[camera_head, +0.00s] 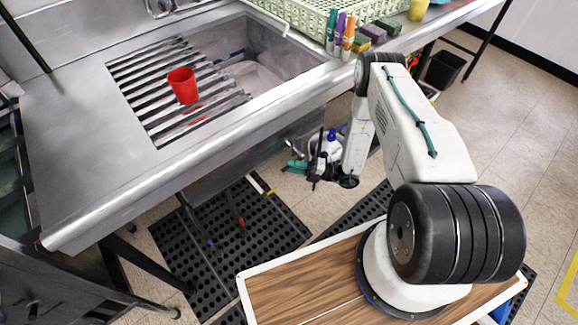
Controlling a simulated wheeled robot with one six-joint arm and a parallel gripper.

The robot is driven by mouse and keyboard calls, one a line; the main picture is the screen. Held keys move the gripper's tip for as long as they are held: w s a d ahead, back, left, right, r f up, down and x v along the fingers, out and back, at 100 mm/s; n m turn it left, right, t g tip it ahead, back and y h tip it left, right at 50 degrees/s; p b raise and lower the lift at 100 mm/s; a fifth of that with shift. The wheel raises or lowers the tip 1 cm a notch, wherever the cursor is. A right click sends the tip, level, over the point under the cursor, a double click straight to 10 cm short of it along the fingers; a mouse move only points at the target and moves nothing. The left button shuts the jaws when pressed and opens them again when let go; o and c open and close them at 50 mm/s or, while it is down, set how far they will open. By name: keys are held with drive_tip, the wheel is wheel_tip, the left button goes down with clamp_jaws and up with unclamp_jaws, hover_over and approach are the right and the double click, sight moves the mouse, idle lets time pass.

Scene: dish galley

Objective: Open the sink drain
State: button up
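The steel sink basin (284,42) is set in the counter, partly covered on its left by a slatted rack (150,84). The drain opening inside is not visible. Below the basin, a thin lever with a yellow part (264,184) sticks out under the counter; whether it belongs to the drain is unclear. My gripper (314,172) is low under the counter's front edge, to the right of this lever and apart from it. Its dark fingers are small and cluttered by things behind, so their opening is unclear. I see nothing clearly held.
Red (242,223) and blue (211,243) handles show lower down over the black floor mat (280,232). A blue-capped bottle (331,144) is behind my gripper. Markers (339,34) and sponges stand on the counter.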

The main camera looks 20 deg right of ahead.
drive_tip(key=shift+x, duration=0.9)
clamp_jaws()
